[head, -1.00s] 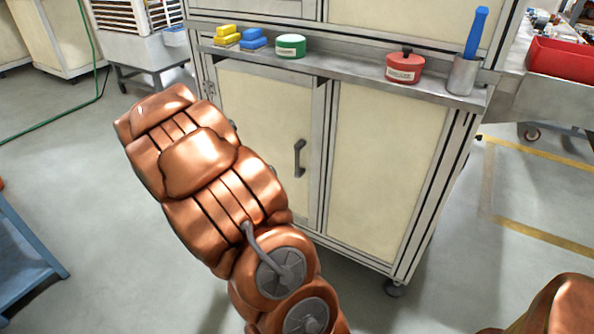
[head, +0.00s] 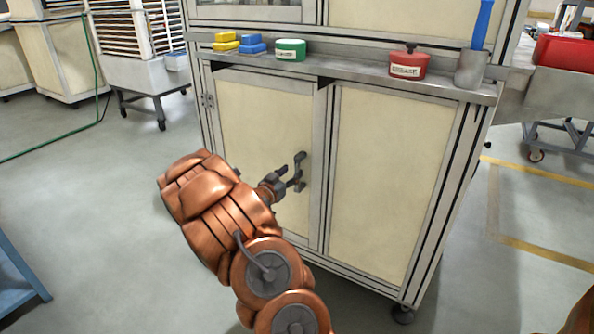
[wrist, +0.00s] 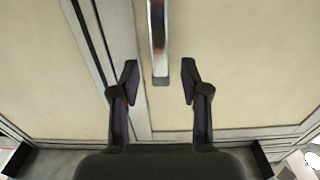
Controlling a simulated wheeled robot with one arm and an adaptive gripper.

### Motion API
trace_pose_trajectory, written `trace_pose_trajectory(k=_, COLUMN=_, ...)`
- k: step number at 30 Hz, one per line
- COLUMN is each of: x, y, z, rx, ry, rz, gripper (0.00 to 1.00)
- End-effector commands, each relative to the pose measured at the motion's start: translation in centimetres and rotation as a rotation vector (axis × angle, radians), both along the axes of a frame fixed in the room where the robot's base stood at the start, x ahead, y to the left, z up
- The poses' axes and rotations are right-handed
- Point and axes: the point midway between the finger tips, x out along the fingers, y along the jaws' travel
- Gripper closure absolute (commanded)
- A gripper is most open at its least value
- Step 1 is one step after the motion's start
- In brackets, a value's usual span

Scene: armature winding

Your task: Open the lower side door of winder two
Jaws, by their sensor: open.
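The lower side door (head: 262,120) of the winder is a cream panel in a grey metal frame, and it looks closed. Its upright grey handle (head: 300,170) is on the door's right side; hinges show on its left edge. In the wrist view the handle (wrist: 159,45) is a shiny bar coming down from the top edge. My gripper (head: 290,177) is open at the handle in the head view. In the wrist view my gripper (wrist: 158,80) has one finger on each side of the handle's end, with gaps to both. I see no contact.
A ledge (head: 350,77) above the door holds yellow and blue blocks (head: 240,43), a green tin (head: 291,50), a red grease tin (head: 408,63) and a cup with a blue-handled tool (head: 472,68). A fixed-looking cream panel (head: 385,180) is right of the door.

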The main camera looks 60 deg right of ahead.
Motion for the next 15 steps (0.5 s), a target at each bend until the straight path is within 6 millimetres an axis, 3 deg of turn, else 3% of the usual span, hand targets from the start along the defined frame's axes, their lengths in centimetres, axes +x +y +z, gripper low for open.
trace_pose_trajectory(k=7, x=-0.1, y=-2.7, z=-0.1, rx=-0.001, ry=0.001, rz=-0.003, gripper=0.54)
trace_pose_trajectory(k=15, x=0.2, y=-4.3, z=-0.1, rx=0.0, ry=0.0, rz=0.0, gripper=0.54)
